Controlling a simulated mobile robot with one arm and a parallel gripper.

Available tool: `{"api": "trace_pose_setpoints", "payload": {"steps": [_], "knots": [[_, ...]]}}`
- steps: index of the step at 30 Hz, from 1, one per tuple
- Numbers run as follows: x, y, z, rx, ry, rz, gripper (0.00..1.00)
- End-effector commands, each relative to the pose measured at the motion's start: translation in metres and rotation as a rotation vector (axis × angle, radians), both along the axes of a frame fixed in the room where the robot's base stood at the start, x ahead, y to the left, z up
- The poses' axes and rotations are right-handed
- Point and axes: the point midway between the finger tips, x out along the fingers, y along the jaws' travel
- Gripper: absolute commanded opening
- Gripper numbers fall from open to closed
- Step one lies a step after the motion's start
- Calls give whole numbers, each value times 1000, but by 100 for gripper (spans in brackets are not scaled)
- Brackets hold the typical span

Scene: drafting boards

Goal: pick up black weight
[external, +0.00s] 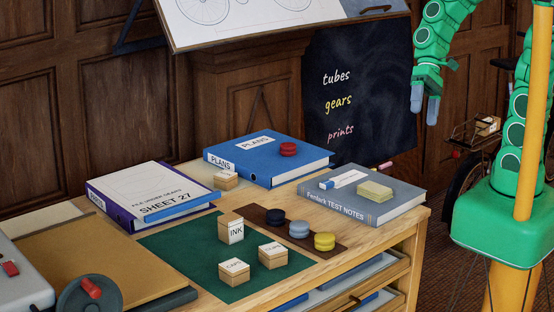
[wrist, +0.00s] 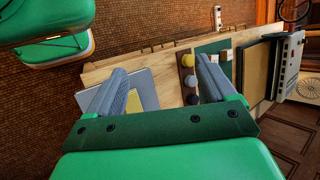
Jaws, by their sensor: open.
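The black weight (external: 275,217) is a small round disc on a brown strip (external: 256,213) on the desk, leftmost in a row with a grey-blue weight (external: 299,230) and a yellow weight (external: 324,241). In the wrist view the black weight (wrist: 192,99) is nearest in that row, close to the right finger. My gripper (external: 425,106) is open and empty, high up, right of the desk. Its two grey fingers are spread in the wrist view (wrist: 160,67).
A red weight (external: 288,149) sits on a blue binder (external: 310,159). A grey book (external: 379,213) carries a yellow pad (external: 375,191). Small labelled blocks, including the ink block (external: 231,229), stand on and near a green mat (external: 203,270). A tilted drafting board (external: 275,40) overhangs the back.

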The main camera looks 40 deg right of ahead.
Motion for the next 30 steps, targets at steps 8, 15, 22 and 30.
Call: {"api": "trace_pose_setpoints", "payload": {"steps": [8, 15, 22, 30], "knots": [[27, 73, 9, 233, 122, -82, 84], [58, 123, 13, 391, 240, -197, 84], [94, 161, 9, 503, 362, -342, 84], [141, 193, -16, 576, 516, -547, 84]]}}
